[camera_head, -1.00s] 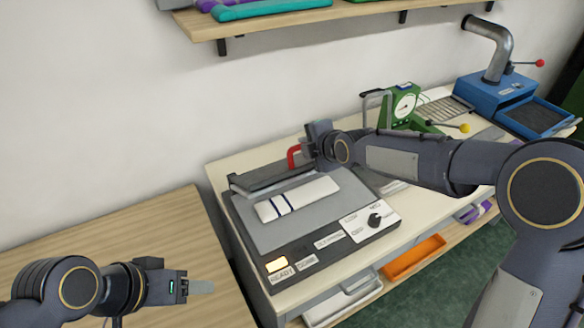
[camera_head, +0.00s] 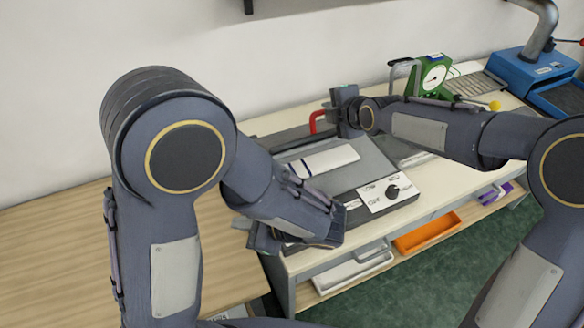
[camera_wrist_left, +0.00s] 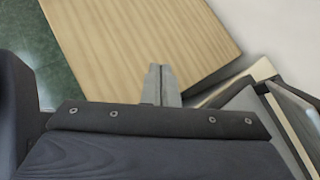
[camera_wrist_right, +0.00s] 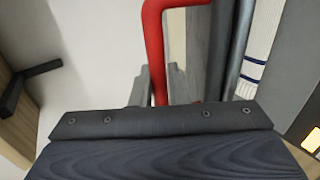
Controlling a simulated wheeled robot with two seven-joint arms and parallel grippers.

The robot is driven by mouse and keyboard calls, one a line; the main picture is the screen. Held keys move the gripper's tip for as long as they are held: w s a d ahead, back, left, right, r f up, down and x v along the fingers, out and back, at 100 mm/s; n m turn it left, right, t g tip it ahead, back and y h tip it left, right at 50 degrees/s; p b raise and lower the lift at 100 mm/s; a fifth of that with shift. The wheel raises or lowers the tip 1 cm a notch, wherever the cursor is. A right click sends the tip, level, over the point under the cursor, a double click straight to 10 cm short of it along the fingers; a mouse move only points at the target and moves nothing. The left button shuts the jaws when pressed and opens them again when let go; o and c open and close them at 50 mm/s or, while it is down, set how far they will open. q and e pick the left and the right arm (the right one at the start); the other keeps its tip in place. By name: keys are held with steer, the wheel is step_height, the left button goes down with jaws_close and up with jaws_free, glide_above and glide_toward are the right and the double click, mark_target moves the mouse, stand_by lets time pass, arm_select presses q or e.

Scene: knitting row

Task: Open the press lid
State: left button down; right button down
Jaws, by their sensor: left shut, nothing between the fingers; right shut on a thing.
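The press (camera_head: 408,196) is a dark, flat machine on the cream bench. A white folded knit piece (camera_head: 331,160) with blue stripes lies uncovered on its grey bed. The dark lid (camera_head: 290,139) stands at the back edge, clear of the bed, with a red handle (camera_head: 315,122). My right gripper (camera_head: 333,112) is shut on the red handle, whose bar runs between the fingers in the right wrist view (camera_wrist_right: 153,45). My left gripper (camera_head: 242,224) is shut and empty at the press's front left corner. My left arm hides that corner.
A wooden table (camera_head: 60,235) on the left has clear room. A green device with a dial (camera_head: 433,78) and a blue machine (camera_head: 540,66) stand farther right on the bench. An orange tray (camera_head: 426,232) and a white tray (camera_head: 352,268) sit below.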

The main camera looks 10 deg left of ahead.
steer(key=shift+f, duration=0.1)
arm_select(q)
steer(key=w+d+f+m+t, duration=0.1)
steer(key=w+d+m+t, duration=0.1)
steer(key=d+m+t, duration=0.45)
steer(key=w+d+f+m+t, duration=0.1)
steer(key=w+d+m+t, duration=0.1)
steer(key=d+m+t, duration=0.5)
steer(key=w+a+r, duration=0.2)
steer(key=w, duration=0.3)
steer(key=w+a+r+n, duration=0.1)
steer(key=w+a+r, duration=0.1)
steer(key=w, duration=0.3)
steer(key=shift+w+a+r, duration=0.2)
steer(key=shift+a+r, duration=0.05)
steer(key=shift+a, duration=0.55)
steer(key=shift+t, duration=0.25)
